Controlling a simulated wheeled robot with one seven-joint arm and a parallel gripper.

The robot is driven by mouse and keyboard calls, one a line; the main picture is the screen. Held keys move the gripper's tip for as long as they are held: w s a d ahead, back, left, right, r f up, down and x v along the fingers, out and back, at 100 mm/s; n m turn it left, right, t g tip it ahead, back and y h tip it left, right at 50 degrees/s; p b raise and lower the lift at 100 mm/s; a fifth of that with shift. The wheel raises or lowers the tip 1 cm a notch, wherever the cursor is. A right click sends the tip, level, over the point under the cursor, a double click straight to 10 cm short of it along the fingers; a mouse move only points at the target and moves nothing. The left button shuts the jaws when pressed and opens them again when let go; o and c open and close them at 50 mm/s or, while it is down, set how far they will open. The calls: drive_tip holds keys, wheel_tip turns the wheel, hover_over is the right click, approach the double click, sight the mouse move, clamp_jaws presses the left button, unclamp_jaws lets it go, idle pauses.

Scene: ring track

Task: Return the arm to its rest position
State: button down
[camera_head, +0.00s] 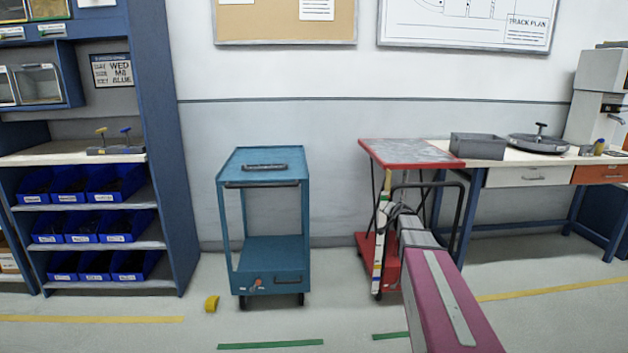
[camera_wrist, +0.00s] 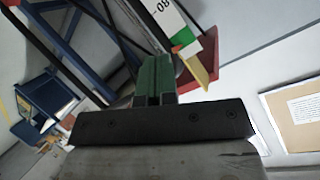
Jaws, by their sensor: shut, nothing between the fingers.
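My arm (camera_head: 448,305), with a magenta link, reaches from the bottom edge of the head view up toward the red cart. My gripper's far end shows small and dark in front of that cart, so its fingers are hard to make out there. In the wrist view my gripper (camera_wrist: 155,65) shows two green fingers pressed together with nothing between them. Behind them are red and yellow parts and a white and green marked strip (camera_wrist: 168,22), close to the fingers; I cannot tell whether they touch.
The red cart (camera_head: 395,150) with a grey top and dark handle stands before the workbench (camera_head: 530,175). A blue cart (camera_head: 262,250) stands left of it, and a blue shelf (camera_head: 160,150) with bins at far left. A yellow object (camera_head: 211,303) lies on the floor. Open floor lies in front.

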drive_tip(key=s+a+f+n+g+y, duration=0.1)
drive_tip(key=s+a+f+n+g, duration=0.15)
drive_tip(key=s+a+f, duration=0.55)
drive_tip(key=s+a+f+n+g+y, duration=0.1)
drive_tip(key=s+a+f+n+g, duration=0.2)
drive_tip(key=s, duration=0.8)
drive_tip(key=s+a+f+g, duration=0.1)
drive_tip(key=s+g, duration=0.1)
drive_tip(key=s, duration=0.4)
drive_tip(key=s+a+f+g+h, duration=0.1)
drive_tip(key=s+g, duration=0.2)
drive_tip(key=s, duration=0.4)
drive_tip(key=s+a+f+n+g, duration=0.1)
drive_tip(key=s+f+g, duration=0.1)
drive_tip(key=s, duration=0.5)
drive_tip(key=shift+a+g+h, duration=0.3)
drive_tip(key=shift+g+h, duration=0.05)
drive_tip(key=shift+h, duration=0.05)
